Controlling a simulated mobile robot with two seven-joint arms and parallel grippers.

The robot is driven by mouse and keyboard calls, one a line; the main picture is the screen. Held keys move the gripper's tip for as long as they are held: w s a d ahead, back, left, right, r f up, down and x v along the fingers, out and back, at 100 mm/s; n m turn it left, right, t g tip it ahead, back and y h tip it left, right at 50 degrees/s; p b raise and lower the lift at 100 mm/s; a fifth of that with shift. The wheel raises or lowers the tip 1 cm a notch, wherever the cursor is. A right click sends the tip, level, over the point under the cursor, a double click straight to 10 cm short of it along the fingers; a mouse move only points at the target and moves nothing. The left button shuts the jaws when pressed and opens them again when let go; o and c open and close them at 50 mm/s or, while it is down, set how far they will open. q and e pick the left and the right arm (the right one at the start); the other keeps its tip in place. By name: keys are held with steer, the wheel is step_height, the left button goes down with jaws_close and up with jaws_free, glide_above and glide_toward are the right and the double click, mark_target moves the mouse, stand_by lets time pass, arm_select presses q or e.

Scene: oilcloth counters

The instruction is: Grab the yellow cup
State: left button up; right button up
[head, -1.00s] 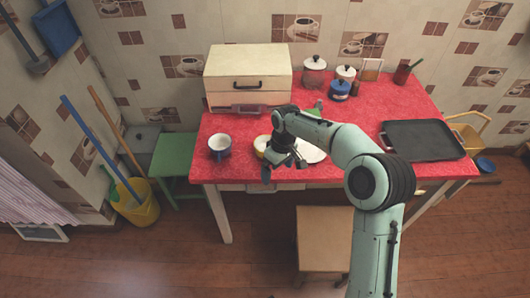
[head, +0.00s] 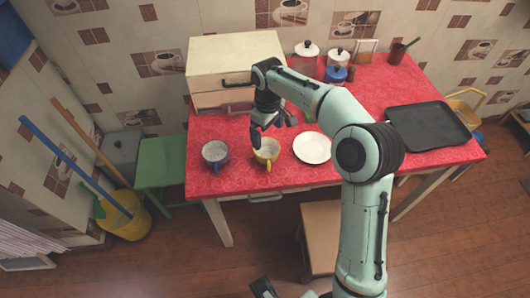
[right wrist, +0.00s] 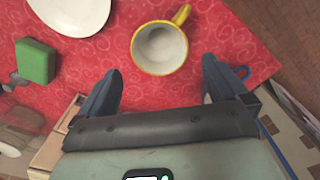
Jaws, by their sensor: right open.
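The yellow cup (head: 266,151) stands upright on the red table, its handle towards the front edge. In the right wrist view the yellow cup (right wrist: 160,47) shows its white inside and lies just beyond the fingertips, between their lines. My right gripper (head: 272,128) is over the back side of the cup, pointing down. In the right wrist view the gripper (right wrist: 161,75) is open with nothing between its fingers. I cannot tell the exact height gap to the cup.
A blue cup (head: 215,154) stands left of the yellow one, a white plate (head: 312,148) right. A cream box (head: 236,60) stands behind. A green block (right wrist: 37,60) shows in the wrist view. A black tray (head: 428,126) lies at the right; canisters (head: 307,62) stand at the back.

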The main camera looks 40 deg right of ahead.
mark_target(267, 148)
step_height(267, 148, down, 9)
steer(key=shift+w+f+b, duration=0.1)
steer(key=shift+b, duration=0.55)
steer(key=c, duration=0.8)
steer(key=shift+o, duration=0.2)
